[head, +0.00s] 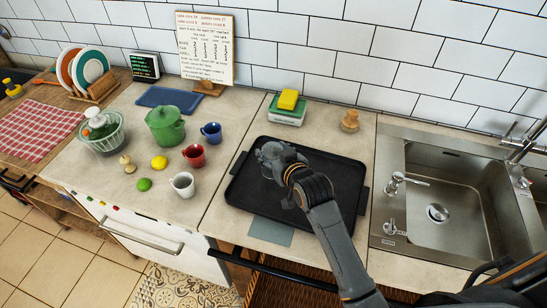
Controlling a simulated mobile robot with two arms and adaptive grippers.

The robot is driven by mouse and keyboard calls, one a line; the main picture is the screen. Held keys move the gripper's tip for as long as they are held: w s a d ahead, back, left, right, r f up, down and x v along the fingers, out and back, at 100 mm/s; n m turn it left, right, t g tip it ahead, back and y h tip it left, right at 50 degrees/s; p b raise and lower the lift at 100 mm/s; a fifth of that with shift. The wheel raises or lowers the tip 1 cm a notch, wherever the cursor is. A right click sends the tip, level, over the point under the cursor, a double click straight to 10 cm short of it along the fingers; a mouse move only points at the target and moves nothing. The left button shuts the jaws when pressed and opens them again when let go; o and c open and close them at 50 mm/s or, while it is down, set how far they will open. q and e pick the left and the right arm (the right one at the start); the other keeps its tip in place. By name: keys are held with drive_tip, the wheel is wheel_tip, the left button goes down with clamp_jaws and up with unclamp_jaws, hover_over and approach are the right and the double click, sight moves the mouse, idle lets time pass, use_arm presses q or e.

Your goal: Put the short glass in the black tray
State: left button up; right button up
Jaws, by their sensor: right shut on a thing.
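The black tray (335,180) lies flat on the counter between the stove section and the sink. My right gripper (270,157) is over the left back part of the tray, its arm reaching in from the bottom of the head view. It is shut on a small greyish see-through thing, which looks like the short glass. The glass is mostly hidden by the gripper and hard to tell apart from the fingers. I cannot tell whether it touches the tray. My left gripper is out of view.
A yellow sponge (288,99) on a green-and-white scale (287,114) stands behind the tray. A wooden pot (350,121) stands back right, and the sink (450,190) is right. Blue (211,133), red (194,155) and white mugs (183,185) stand left. The tray's right half is clear.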

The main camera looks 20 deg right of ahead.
drive_tip(key=f, duration=0.1)
drive_tip(key=w+f+p, duration=0.1)
drive_tip(key=f, duration=0.1)
drive_tip(key=shift+d+f, duration=0.15)
drive_tip(key=shift+f, duration=0.1)
drive_tip(key=shift+s+f, duration=0.1)
drive_tip(key=shift+f, duration=0.15)
drive_tip(key=shift+f, duration=0.15)
drive_tip(key=o, duration=1.3)
